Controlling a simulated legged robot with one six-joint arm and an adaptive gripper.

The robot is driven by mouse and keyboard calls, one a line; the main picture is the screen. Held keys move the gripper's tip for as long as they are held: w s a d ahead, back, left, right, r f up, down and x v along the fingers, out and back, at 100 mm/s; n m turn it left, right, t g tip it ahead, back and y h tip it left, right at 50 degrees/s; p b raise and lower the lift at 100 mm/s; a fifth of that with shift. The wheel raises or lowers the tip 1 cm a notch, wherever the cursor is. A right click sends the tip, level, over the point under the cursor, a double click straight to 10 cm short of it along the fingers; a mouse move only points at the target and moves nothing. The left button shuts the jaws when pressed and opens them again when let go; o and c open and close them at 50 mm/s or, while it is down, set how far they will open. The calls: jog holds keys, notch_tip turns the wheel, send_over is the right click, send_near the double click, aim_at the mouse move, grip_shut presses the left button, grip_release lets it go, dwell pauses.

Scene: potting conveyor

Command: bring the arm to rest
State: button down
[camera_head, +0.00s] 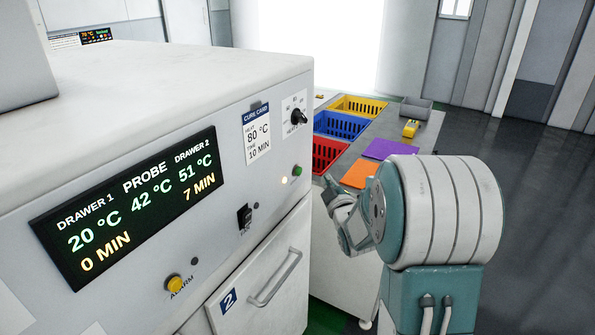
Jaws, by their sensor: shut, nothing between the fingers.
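My gripper (343,217) shows at the centre right, in front of the table with the baskets. It is shut and holds nothing. The thick wrist of my arm hides part of it and part of the table behind. A gap of floor and table side lies between my gripper and the white oven front (215,200) on the left. The gripper appears apart from the oven and from the table.
The oven has a display (135,205), an alarm button (175,284) and a shut drawer 2 with a handle (275,278). The table holds yellow (360,105), blue (340,125) and red (328,154) baskets, purple (392,149) and orange (358,175) mats, and a yellow device (411,128). Open floor lies right.

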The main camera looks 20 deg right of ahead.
jog(key=s+a+r+m+g, duration=0.4)
jog(key=s+a+g, duration=0.2)
jog(key=s+a, duration=0.3)
jog(key=s+a+f+m+g+y, duration=0.1)
jog(key=s+a+m+g, duration=0.1)
jog(key=s, duration=0.9)
jog(key=s+a+m+g+y, duration=0.1)
jog(key=s+a+g, duration=0.4)
jog(key=s, duration=0.7)
jog(key=shift+a+f+m+y, duration=0.35)
jog(key=shift+a+m, duration=0.25)
jog(key=shift+a, duration=0.4)
